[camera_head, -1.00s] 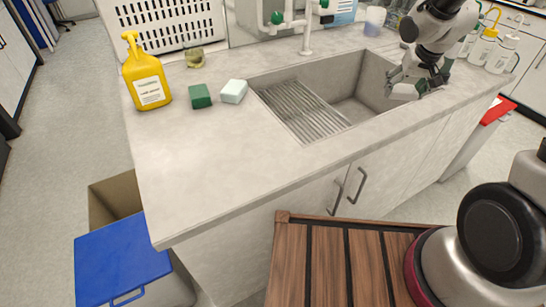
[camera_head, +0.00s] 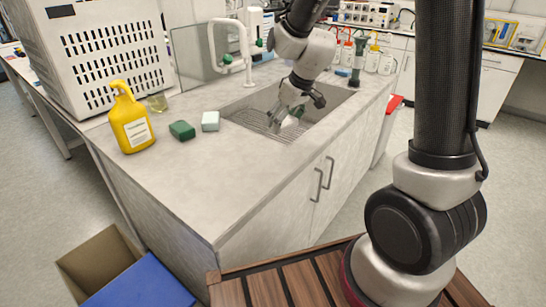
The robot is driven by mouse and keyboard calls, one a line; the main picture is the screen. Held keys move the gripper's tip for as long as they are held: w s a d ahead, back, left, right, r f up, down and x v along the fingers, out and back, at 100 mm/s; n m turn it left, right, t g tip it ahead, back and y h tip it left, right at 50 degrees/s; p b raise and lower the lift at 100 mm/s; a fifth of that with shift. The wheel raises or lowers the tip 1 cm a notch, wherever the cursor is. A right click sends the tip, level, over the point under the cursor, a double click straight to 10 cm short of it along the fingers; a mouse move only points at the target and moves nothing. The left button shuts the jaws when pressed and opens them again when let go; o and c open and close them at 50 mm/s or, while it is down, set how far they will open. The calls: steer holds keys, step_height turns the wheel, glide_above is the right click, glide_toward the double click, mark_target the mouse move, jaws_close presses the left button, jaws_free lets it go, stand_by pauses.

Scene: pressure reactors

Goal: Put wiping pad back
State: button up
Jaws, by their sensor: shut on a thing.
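My gripper (camera_head: 284,117) reaches down into the sink (camera_head: 325,108), above or at its ribbed drainer (camera_head: 247,117). It is shut on a small pale, greenish-white thing (camera_head: 291,122), largely hidden by the fingers. I cannot tell whether this is the wiping pad, or whether it touches the sink. A dark green pad (camera_head: 182,131) and a pale mint block (camera_head: 210,121) lie side by side on the counter, left of the sink and apart from my gripper.
A white tap (camera_head: 238,50) rises behind the sink. Several wash bottles (camera_head: 372,60) stand at the far right. The counter front (camera_head: 215,185) is clear.

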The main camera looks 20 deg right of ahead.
steer(key=shift+s+a+n, duration=0.2)
steer(key=shift+a+n, duration=0.15)
steer(key=shift+a, duration=0.25)
steer(key=shift+s+a+n, duration=0.2)
steer(key=shift+a+n, duration=0.15)
steer(key=shift+a, duration=0.2)
glide_above(274, 154)
steer(key=s, duration=0.1)
steer(key=f, duration=0.4)
steer(key=shift+d+f, duration=0.25)
steer(key=shift+d, duration=0.15)
steer(key=shift+y, duration=0.3)
steer(key=shift+f, duration=2.35)
steer(key=shift+f, duration=0.15)
steer(key=o, duration=1.1)
steer(key=shift+c, duration=0.2)
